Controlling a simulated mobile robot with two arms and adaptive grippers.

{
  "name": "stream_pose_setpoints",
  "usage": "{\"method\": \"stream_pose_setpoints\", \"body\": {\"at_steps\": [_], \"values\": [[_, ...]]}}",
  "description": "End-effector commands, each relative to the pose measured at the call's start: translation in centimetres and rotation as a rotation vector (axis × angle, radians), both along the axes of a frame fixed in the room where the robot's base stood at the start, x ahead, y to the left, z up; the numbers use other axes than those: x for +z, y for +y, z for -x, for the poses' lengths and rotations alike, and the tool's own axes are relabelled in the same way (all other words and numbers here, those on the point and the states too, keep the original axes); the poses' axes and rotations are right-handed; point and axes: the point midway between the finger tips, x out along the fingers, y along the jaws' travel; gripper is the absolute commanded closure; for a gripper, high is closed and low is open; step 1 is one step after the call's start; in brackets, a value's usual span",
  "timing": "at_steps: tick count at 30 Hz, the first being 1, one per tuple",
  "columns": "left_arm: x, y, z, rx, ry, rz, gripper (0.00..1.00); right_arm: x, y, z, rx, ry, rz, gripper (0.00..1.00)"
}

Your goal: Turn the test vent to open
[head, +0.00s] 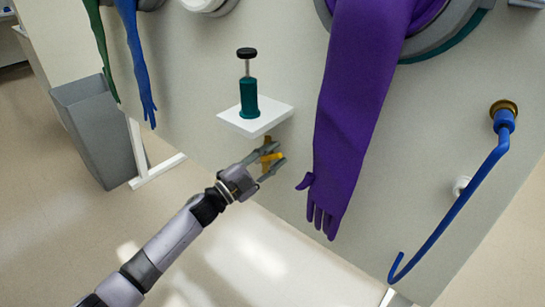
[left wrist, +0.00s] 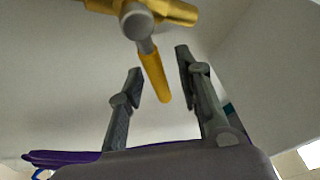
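The test vent is a yellow valve body (left wrist: 175,10) with a grey stem and a yellow lever (left wrist: 154,77), seen at the top of the left wrist view. In the head view a small yellow part (head: 269,157) of it shows below the white shelf, partly hidden by my gripper. My left gripper (head: 271,163) is open, with its fingers on either side of the lever. In the left wrist view there are gaps between the lever and both fingers. My right gripper is not in view.
A white shelf (head: 272,118) with a teal plunger-like device (head: 249,95) is just above my left gripper. A purple glove (head: 345,130) hangs close on the right. A blue hooked pipe (head: 450,215) is farther right, and a grey bin (head: 95,130) stands left.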

Motion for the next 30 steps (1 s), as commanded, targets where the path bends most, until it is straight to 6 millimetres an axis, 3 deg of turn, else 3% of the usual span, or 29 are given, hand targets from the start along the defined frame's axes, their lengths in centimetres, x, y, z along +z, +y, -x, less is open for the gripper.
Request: {"method": "stream_pose_setpoints", "body": {"at_steps": [9,21,30], "values": [[-0.3,0.6,0.5,0.000,0.001,-0.001,0.68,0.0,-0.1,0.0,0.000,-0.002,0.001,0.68],[-2.4,6.3,5.6,0.001,0.003,-0.002,0.68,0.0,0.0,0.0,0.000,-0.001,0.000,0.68],[-3.1,8.6,7.7,0.000,0.000,0.000,0.68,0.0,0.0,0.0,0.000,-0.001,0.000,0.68]]}}
